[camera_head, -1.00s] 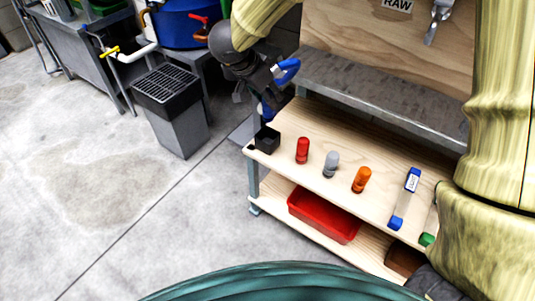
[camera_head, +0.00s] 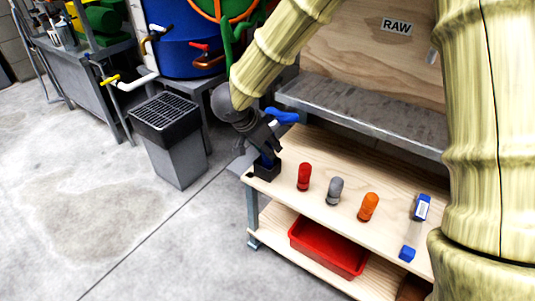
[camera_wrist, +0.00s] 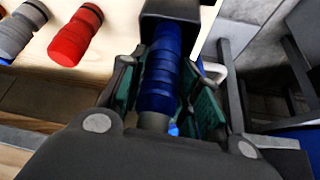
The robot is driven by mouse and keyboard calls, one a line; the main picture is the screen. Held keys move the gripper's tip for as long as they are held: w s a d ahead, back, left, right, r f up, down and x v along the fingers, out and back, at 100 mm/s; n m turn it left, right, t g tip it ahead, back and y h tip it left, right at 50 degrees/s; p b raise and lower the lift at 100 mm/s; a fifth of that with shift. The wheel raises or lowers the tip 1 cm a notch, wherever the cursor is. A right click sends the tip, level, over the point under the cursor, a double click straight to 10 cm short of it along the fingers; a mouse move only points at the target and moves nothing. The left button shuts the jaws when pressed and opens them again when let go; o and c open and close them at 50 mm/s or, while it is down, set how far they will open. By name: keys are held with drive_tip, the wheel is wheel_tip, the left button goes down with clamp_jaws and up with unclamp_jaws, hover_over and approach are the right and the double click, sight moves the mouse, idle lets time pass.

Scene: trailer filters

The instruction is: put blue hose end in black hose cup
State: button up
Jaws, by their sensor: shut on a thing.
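My gripper (camera_head: 267,150) is shut on the blue hose end (camera_wrist: 160,72) and holds it above the black hose cup (camera_head: 266,173). The cup stands at the near left corner of the wooden bench. In the wrist view the ribbed blue hose end lies between my two green-padded fingers. Its far end reaches the mouth of the cup (camera_wrist: 186,8) and appears to lie between the cup walls. How deep it sits is hidden.
A red fitting (camera_head: 304,177), a grey one (camera_head: 335,191) and an orange one (camera_head: 368,207) stand in a row right of the cup. A blue-and-white tube (camera_head: 421,208) is farther right. A red bin (camera_head: 325,250) is below; a grey grated bin (camera_head: 176,140) stands left.

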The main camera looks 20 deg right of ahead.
drive_tip(key=shift+f, duration=0.6)
drive_tip(key=shift+f, duration=0.1)
drive_tip(key=o, duration=1.1)
drive_tip(key=shift+r, duration=0.25)
drive_tip(key=p+v, duration=0.5)
drive_tip(key=v, duration=0.6)
drive_tip(key=shift+a+r, duration=0.25)
drive_tip(key=shift+r, duration=0.05)
